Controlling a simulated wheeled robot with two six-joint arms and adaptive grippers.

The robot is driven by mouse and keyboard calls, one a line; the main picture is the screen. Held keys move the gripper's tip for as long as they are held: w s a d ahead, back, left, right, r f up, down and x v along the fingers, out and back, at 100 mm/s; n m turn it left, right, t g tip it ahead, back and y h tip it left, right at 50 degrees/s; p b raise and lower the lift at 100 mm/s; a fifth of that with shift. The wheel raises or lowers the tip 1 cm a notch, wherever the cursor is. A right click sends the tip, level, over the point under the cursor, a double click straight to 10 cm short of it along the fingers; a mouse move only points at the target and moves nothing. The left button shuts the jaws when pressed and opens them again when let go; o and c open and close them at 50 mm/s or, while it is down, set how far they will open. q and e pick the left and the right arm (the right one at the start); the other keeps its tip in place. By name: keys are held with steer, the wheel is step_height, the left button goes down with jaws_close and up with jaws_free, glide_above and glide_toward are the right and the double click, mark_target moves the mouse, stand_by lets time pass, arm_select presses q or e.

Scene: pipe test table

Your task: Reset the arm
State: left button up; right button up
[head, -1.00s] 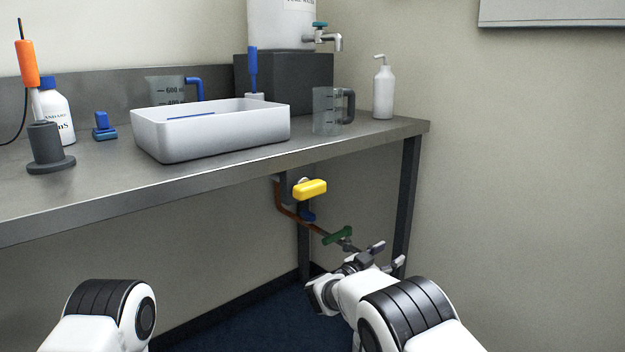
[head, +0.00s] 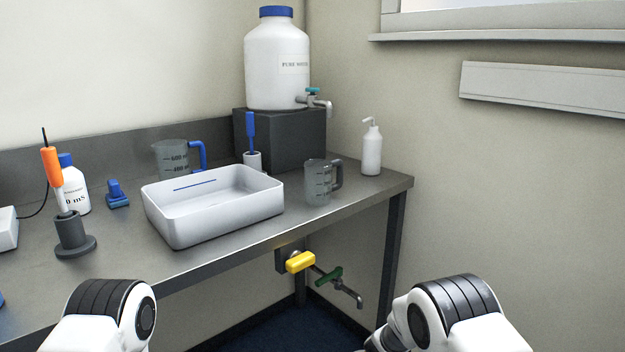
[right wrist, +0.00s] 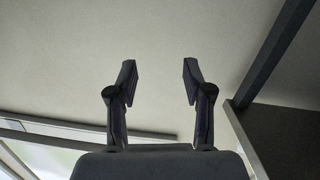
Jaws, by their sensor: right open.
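My right gripper (right wrist: 158,82) is open and empty in the right wrist view, its two dark fingers apart with plain wall behind them. In the head view my right arm (head: 450,310) shows at the bottom right, and its gripper is out of sight. My left arm (head: 108,315) shows at the bottom left, and its gripper is not in the picture. The pipe under the table carries a yellow handle (head: 300,262), a green handle (head: 331,276) and a bent spout (head: 348,294). My right arm is apart from them.
On the metal table (head: 210,265) stand a white basin (head: 190,232), a clear jug (head: 318,185), a pump bottle (head: 372,150) and a probe in a grey stand (head: 73,236). A white water tank (head: 275,68) sits on a dark block (head: 285,140). Open space lies right of the table.

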steer(key=s+d+f+n+g+y+p, duration=0.1)
steer(key=s+d+n+y+p, duration=0.15)
steer(key=s+p, duration=0.55)
steer(key=s+d+n+g+y+p, duration=0.15)
steer(key=s+n+y+p, duration=0.25)
steer(key=s, duration=0.7)
arm_select(q)
step_height(320, 180, up, 17)
steer(key=shift+p, duration=0.4)
arm_select(e)
steer(key=s+a+f+g+y, duration=0.1)
steer(key=s+a+g+y, duration=0.2)
steer(key=s, duration=1.1)
steer(key=s+a+n+g+y, duration=0.1)
steer(key=s+a+g+y, duration=0.2)
steer(key=s, duration=1.1)
steer(key=a+g, duration=0.2)
steer(key=a, duration=0.1)
steer(key=shift+s+a+f+y, duration=0.2)
steer(key=shift+s+f+y, duration=0.15)
steer(key=shift+w, duration=0.1)
